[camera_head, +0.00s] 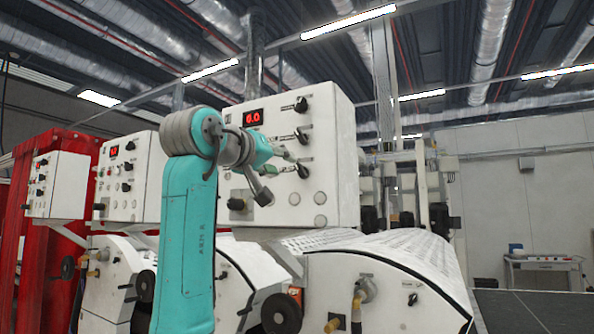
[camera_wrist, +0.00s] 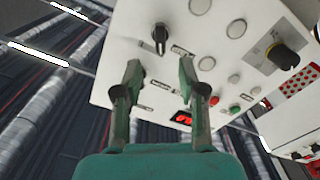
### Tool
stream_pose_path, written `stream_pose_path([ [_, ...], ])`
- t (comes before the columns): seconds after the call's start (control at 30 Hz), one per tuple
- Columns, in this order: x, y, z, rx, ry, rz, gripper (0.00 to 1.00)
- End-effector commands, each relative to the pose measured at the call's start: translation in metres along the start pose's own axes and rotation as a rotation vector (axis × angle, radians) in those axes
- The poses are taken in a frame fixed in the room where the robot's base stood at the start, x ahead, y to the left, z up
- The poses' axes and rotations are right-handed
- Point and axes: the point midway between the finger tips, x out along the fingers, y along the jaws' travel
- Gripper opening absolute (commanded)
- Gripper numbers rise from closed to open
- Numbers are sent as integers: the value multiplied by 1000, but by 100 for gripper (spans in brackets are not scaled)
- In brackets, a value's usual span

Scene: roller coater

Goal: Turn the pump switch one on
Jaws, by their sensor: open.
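The nearest white control box (camera_head: 335,140) carries a column of three black rotary switches at its right: an upper one (camera_head: 300,104), a middle one (camera_head: 301,136) and a lower one (camera_head: 303,170). Their labels are too small to read, so I cannot tell which is pump switch one. My gripper (camera_head: 288,156) is in front of this column, near the middle and lower switches. In the wrist view my gripper (camera_wrist: 158,70) is open and empty. One black switch (camera_wrist: 160,38) shows just beyond the gap between the fingertips, not gripped. The left finger covers part of the panel.
The box also has a red display (camera_head: 252,117), a large black knob (camera_head: 237,204) and round buttons (camera_head: 321,198). Two similar boxes (camera_head: 126,175) (camera_head: 55,185) stand to the left. Rounded white machine housings (camera_head: 385,270) lie below.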

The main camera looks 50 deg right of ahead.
Motion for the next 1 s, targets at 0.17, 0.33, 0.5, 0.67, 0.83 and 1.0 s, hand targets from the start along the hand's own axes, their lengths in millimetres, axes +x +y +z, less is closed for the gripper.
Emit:
stream_pose_path([
  [0.17,34,1,1,-2,-1,3,41],
  [0.33,61,0,0,-2,0,2,41],
  [0.5,77,0,0,-1,0,1,41],
  [0.67,83,0,0,-1,1,0,41],
  [0.83,83,-1,0,0,2,0,41],
  [1.0,83,-1,0,0,1,0,16],
])
